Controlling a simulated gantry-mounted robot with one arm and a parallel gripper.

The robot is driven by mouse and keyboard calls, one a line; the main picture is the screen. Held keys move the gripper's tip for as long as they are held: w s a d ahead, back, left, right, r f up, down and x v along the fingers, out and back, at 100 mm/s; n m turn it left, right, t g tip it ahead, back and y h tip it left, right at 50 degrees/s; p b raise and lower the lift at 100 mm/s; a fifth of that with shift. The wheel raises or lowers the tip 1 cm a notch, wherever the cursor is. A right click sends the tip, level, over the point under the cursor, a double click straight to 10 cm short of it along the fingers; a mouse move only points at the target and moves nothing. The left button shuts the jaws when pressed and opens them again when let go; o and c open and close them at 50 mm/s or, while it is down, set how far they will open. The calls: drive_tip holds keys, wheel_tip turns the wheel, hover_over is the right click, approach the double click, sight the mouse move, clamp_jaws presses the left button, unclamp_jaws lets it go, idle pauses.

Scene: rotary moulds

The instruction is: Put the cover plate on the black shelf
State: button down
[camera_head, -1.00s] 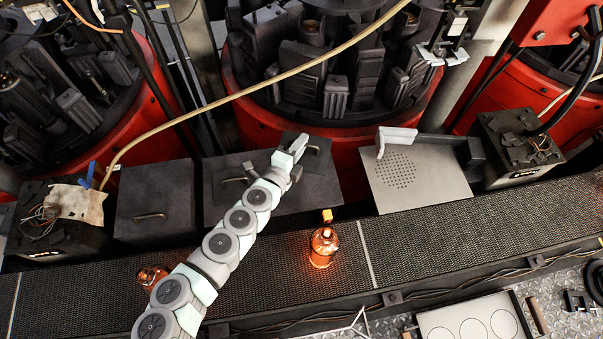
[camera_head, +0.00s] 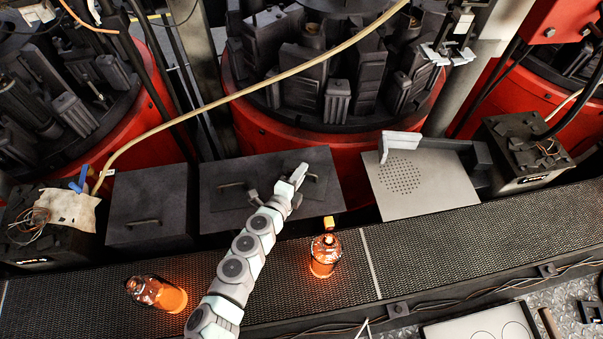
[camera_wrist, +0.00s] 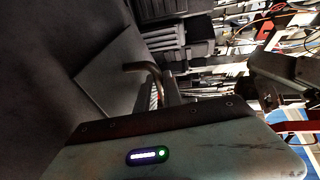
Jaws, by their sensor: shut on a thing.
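The cover plate (camera_head: 322,193) is a flat dark plate with a metal handle, in front of the middle red mould. My gripper (camera_head: 303,172) is shut on its handle, on the right part of the dark surface. In the wrist view the handle (camera_wrist: 140,67) stands up from the plate (camera_wrist: 108,62), beside my gripper's pale body. The black shelf (camera_head: 215,210) appears as the dark flat surface with another handle to the left. The plate's border blends into it, and I cannot tell whether they touch.
A grey perforated plate (camera_head: 440,190) lies to the right. A dark box with a handle (camera_head: 150,205) stands to the left. The conveyor (camera_head: 450,245) runs in front, with glowing bottles (camera_head: 323,257) (camera_head: 158,293) on it. A beige hose (camera_head: 230,98) crosses above.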

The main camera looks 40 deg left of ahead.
drive_tip(key=shift+w+f, duration=0.1)
drive_tip(key=shift+f, duration=0.15)
drive_tip(key=c, duration=1.5)
unclamp_jaws()
drive_tip(key=shift+r, duration=0.2)
drive_tip(key=b+v, duration=0.1)
drive_tip(key=v, duration=1.1)
drive_tip(key=shift+f, duration=0.1)
